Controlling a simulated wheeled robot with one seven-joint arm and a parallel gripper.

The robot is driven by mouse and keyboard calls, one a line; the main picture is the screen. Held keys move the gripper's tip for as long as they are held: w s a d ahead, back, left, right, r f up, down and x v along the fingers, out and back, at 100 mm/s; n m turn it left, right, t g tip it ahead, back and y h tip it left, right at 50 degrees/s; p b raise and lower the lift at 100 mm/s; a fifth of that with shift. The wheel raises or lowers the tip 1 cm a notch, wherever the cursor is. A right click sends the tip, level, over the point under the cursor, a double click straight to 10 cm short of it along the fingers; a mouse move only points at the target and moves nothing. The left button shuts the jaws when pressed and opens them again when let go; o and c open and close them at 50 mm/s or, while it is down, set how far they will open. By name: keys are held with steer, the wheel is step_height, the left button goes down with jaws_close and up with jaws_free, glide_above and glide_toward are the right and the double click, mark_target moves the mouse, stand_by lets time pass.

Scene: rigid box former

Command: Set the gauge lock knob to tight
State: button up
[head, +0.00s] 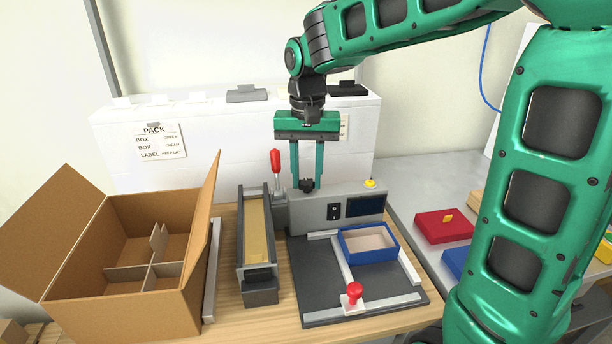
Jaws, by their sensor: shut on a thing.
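A small black knob (306,184) sits on top of the grey box former's back housing (345,208). My gripper (306,183) points straight down from above, with its two green fingers on either side of the knob. It is shut on the knob. The knob's pointer and any tight or loose marking are too small to read, so its setting cannot be told.
A red-handled lever (275,162) stands just left of the fingers. A blue box (368,243) and a red knob (354,291) are on the former's dark plate. An open divided carton (180,306) stands left. Red and blue lids lie right.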

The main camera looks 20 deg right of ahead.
mark_target(307, 182)
steer(key=shift+w+r, duration=0.1)
steer(key=shift+w, duration=0.05)
steer(key=o, duration=1)
steer(key=shift+o, duration=0.2)
step_height(307, 182, up, 11)
steer(key=shift+f, duration=0.2)
steer(key=shift+d, duration=0.1)
steer(key=s+d+f+m, duration=0.1)
steer(key=s+d+f, duration=0.6)
steer(key=s+d, duration=0.5)
steer(key=s+d+f, duration=0.2)
steer(key=s+f, duration=0.3)
steer(key=s, duration=0.2)
steer(key=s+d+f, duration=0.3)
steer(key=s+f, duration=0.2)
steer(key=s, duration=0.2)
steer(key=shift+s+d, duration=0.25)
steer(key=shift+s, duration=0.05)
